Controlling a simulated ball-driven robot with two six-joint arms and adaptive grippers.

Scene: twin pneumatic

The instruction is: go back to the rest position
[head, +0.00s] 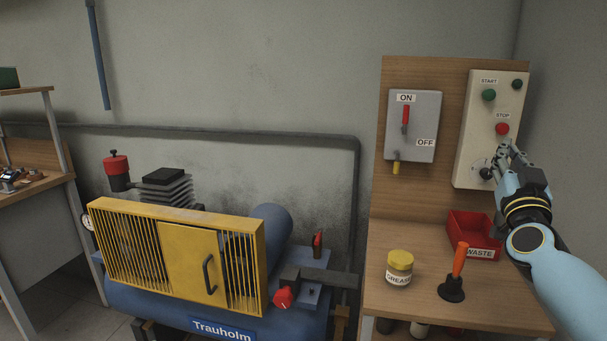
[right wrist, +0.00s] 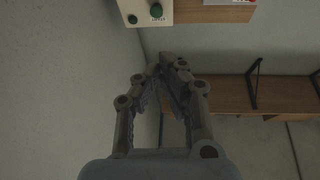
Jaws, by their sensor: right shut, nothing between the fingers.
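My right gripper (head: 506,156) is in front of the lower right part of the cream control box in the head view. Its fingers are together and nothing shows between them; the right wrist view also shows the closed, empty fingers (right wrist: 168,62). The control box (head: 480,110) carries a green START button (head: 489,95), a red STOP button (head: 502,129) and a dark rotary knob (head: 486,173) just left of the fingertips. I cannot tell whether the fingertips touch the knob or the box. My left gripper is not in view.
A grey ON/OFF switch box (head: 424,145) hangs on the wooden panel. Below, the bench (head: 415,290) holds a grease jar (head: 399,268), a red waste bin (head: 462,222) and an orange-handled tool (head: 460,260). A compressor with a yellow guard (head: 190,264) stands left.

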